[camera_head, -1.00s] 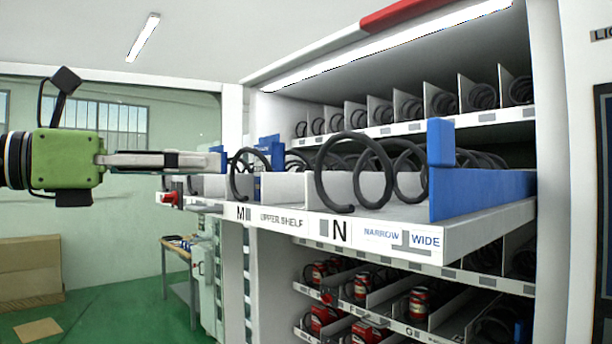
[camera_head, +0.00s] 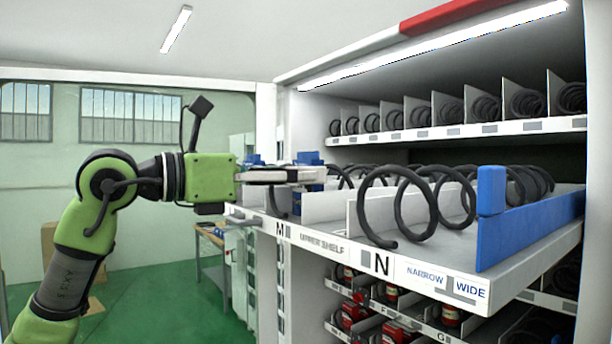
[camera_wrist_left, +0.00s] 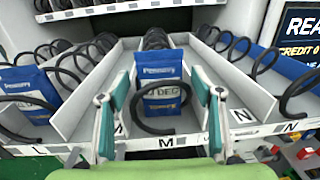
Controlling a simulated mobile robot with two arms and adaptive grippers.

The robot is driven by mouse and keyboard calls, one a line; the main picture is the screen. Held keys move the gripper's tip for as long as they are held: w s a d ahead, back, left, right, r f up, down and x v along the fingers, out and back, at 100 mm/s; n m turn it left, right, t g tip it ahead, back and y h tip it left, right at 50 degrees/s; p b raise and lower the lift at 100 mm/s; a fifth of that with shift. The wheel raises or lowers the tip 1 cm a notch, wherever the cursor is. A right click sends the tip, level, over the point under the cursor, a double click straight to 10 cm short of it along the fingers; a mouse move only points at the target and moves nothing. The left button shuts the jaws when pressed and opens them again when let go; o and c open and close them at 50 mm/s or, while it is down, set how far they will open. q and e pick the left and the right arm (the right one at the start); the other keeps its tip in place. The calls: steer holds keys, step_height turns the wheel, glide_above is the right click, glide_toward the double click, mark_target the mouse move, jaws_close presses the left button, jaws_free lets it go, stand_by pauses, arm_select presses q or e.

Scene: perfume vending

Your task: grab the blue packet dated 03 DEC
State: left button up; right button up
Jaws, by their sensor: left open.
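In the left wrist view a blue packet (camera_wrist_left: 160,68) stands upright in lane M behind a black spiral coil. Its white label ends in what looks like "DEC"; I cannot read the day for sure. A second blue packet (camera_wrist_left: 28,82) stands in the lane to the left, its date not legible. My left gripper (camera_wrist_left: 160,98) is open, its two fingers on either side of the lane M packet; I cannot tell whether they touch it. In the head view my left gripper (camera_head: 318,174) is at the tray's front near M, partly hiding the blue there. My right gripper is not in view.
The pulled-out upper shelf (camera_head: 350,258) has white dividers, black coils (camera_head: 398,205) and a blue side wall (camera_head: 530,225) at its right. Red cans (camera_head: 355,312) sit on lower shelves. A lit screen (camera_wrist_left: 300,35) is at the right. Open floor (camera_head: 150,290) lies left.

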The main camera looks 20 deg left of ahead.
arm_select(q)
steer(key=shift+p+x, duration=0.35)
steer(key=shift+x, duration=1.15)
steer(key=shift+s+a, duration=0.1)
steer(key=shift+s, duration=0.1)
steer(key=c, duration=1.2)
steer(key=shift+c, duration=0.2)
steer(key=shift+r, duration=0.15)
